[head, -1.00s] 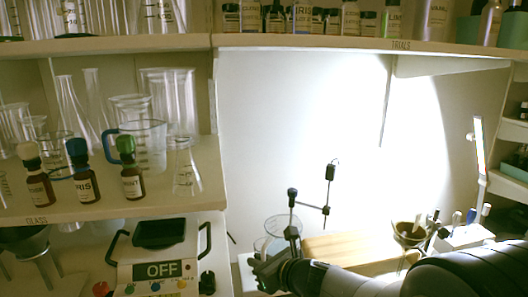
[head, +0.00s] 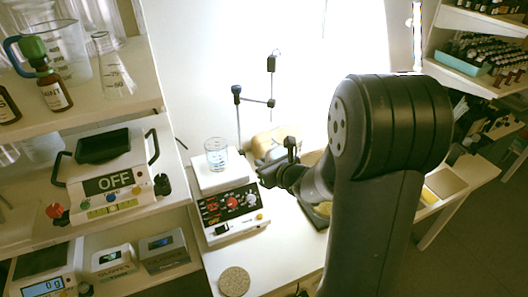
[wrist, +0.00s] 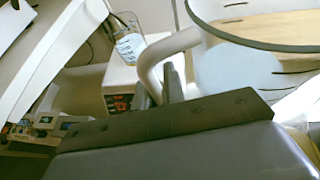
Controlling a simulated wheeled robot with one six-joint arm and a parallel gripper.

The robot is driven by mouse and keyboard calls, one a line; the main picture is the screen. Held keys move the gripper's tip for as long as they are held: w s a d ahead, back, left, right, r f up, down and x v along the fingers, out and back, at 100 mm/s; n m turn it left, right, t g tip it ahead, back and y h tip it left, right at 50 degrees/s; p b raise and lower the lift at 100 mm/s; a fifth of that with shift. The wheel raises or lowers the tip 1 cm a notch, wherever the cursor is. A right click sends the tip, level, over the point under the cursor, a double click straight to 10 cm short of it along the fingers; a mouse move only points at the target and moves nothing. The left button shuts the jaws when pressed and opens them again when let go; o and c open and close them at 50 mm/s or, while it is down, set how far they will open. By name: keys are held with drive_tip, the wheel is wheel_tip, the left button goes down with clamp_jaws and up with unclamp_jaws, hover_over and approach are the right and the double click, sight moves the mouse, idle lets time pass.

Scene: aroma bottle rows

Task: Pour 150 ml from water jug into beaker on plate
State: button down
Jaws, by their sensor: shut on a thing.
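The beaker (head: 216,155) is clear with blue marks and stands upright on the white plate (head: 205,180) of a device with red and white knobs. It also shows in the wrist view (wrist: 130,46). My gripper (head: 277,174) is just right of this device. In the wrist view my gripper (wrist: 168,88) is shut on the pale handle of the water jug (wrist: 235,72). The jug is clear, with a wide dark-edged rim, and is cut by the top of the picture. In the head view its outline is unclear, and I cannot tell its water level.
A clamp stand (head: 238,115) rises behind the plate, close to my gripper. A round cork mat (head: 234,281) lies in front. A scale (head: 45,287) reads 0 g.

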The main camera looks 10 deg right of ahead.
drive_tip(key=s+a+r+n+g+y+b, duration=0.1)
drive_tip(key=s+a+r+n+g+y, duration=0.1)
drive_tip(key=a, duration=0.4)
drive_tip(key=s+a+r+n+g+y+b, duration=0.2)
drive_tip(key=s+a+r+n+y, duration=0.1)
drive_tip(key=a, duration=0.4)
drive_tip(key=s+a+r+n+g+y+b, duration=0.2)
drive_tip(key=s+a+r+n, duration=0.1)
drive_tip(key=a, duration=0.4)
drive_tip(key=shift+r+n+g, duration=0.3)
drive_tip(key=shift+r, duration=0.45)
drive_tip(key=shift+s, duration=0.1)
drive_tip(key=s+r+p, duration=0.2)
drive_tip(key=shift+a+r+p, duration=0.25)
drive_tip(key=shift+r+p, duration=0.05)
drive_tip(key=s+r+p, duration=0.2)
drive_tip(key=shift+s+a+r, duration=0.2)
drive_tip(key=shift+s+a, duration=0.15)
drive_tip(key=shift+s, duration=0.05)
